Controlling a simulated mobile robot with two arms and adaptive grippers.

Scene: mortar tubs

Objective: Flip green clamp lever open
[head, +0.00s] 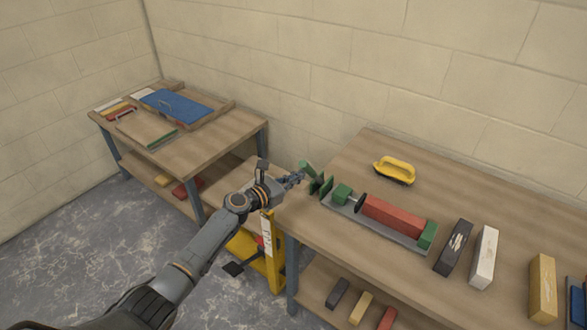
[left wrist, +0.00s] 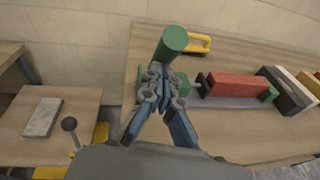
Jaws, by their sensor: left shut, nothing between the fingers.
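The green clamp lever (head: 307,168) stands at the left end of a clamp on the right-hand workbench. In the left wrist view its round green handle (left wrist: 175,40) rises just beyond my fingertips. My left gripper (head: 297,178) is shut and empty, close beside the lever; I cannot tell whether they touch. The gripper's fingers (left wrist: 163,88) partly hide the clamp's left end in the wrist view. The clamp's grey base (head: 375,228) carries a red block (head: 395,217) between green end pieces. My right gripper is not in view.
A yellow-handled tool (head: 394,171) lies behind the clamp. Dark (head: 454,247), white (head: 484,257) and yellow (head: 543,288) blocks stand to its right. A second bench (head: 190,152) with a blue board (head: 177,105) stands at left. A yellow stand (head: 272,255) is below my left arm.

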